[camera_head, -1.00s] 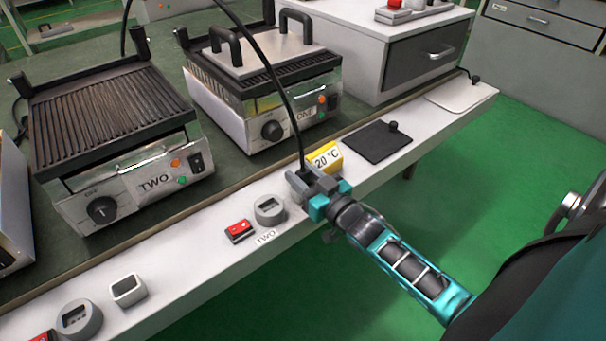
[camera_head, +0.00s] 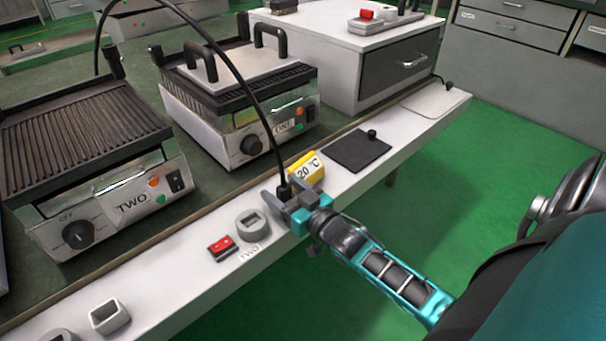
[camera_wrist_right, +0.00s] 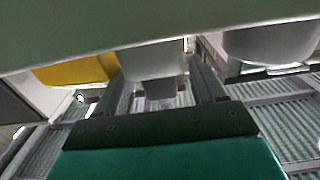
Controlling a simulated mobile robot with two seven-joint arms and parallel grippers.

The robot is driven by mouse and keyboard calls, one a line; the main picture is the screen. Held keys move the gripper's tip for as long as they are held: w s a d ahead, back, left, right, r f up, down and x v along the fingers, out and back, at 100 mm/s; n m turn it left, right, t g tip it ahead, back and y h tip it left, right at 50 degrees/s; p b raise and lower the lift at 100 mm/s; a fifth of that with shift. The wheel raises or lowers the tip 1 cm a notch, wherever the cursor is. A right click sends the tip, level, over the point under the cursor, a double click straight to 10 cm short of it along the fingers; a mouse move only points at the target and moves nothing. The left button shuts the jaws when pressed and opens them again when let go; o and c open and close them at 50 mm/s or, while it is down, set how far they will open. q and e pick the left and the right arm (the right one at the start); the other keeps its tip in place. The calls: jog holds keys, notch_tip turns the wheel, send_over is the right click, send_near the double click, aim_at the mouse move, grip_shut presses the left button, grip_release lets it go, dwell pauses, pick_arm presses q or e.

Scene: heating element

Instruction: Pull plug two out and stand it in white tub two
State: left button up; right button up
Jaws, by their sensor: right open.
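The black plug (camera_head: 284,192) stands upright beside the yellow 20 °C block, with its black cable rising from it and arching back past the grills. My right gripper (camera_head: 287,203) is at the plug with its jaws open around it. In the right wrist view, a pale grey body (camera_wrist_right: 155,62) lies between the two fingers (camera_wrist_right: 163,90); contact cannot be told. The plug's lower end is hidden by the gripper. A small white square tub (camera_head: 109,317) stands on the bench ledge at lower left; its number is not readable. My left gripper is out of view.
A grey round holder (camera_head: 252,222), a red switch (camera_head: 222,246) and a TWO label lie left of the gripper. The yellow block (camera_head: 306,167) is close behind it. Grills TWO (camera_head: 130,203) and ONE (camera_head: 284,128) stand behind the ledge. A black pad (camera_head: 358,150) lies right.

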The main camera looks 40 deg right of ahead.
jog(key=s+p, duration=0.1)
jog(key=s, duration=0.2)
jog(key=shift+d, duration=0.1)
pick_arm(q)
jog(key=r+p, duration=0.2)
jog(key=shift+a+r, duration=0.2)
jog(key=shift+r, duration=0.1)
pick_arm(e)
jog(key=s, duration=1)
jog(key=shift+d, duration=0.4)
jog(key=s+a+f+n+g+y, duration=0.25)
jog(key=a+g, duration=0.45)
jog(key=a, duration=0.8)
pick_arm(q)
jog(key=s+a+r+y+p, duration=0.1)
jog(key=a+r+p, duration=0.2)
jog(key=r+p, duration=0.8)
jog(key=p, duration=0.4)
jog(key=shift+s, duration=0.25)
pick_arm(e)
notch_tip(320, 180, up, 10)
jog(key=s+d+h, duration=0.1)
jog(key=s, duration=0.1)
jog(key=shift+d+m+h, duration=0.3)
jog(key=shift+m+h, duration=0.05)
